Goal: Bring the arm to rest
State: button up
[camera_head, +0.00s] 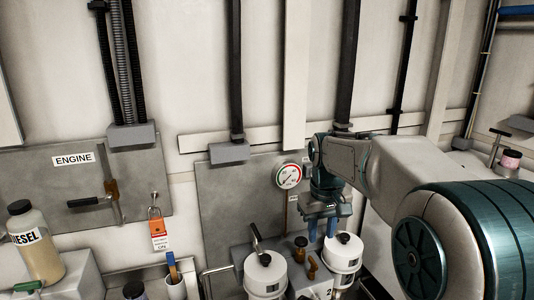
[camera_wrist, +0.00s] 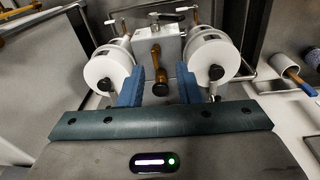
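My arm (camera_head: 400,175) reaches in from the right in the head view and bends down at the wrist. My gripper (camera_head: 322,230) points downward in front of the grey panel, above the two white canisters. In the wrist view its two blue fingers stand apart with nothing held between them, so my gripper (camera_wrist: 158,78) is open. The brass fitting with a dark knob (camera_wrist: 161,88) shows through the gap between the fingers. I cannot tell how far the fingertips are from it.
White canisters, left (camera_head: 265,274) and right (camera_head: 342,255), stand close to my gripper. A pressure gauge (camera_head: 288,176) is just left of my wrist.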

jog(key=s+f+m+t, duration=0.1)
jog(key=s+f, duration=0.2)
jog(key=s, duration=0.7)
jog(key=s+f+m+t, duration=0.1)
jog(key=s+f, duration=0.2)
jog(key=s, duration=0.8)
jog(key=shift+d+f+m, duration=0.2)
jog(key=shift+d+m, duration=0.15)
jog(key=shift+m, duration=0.05)
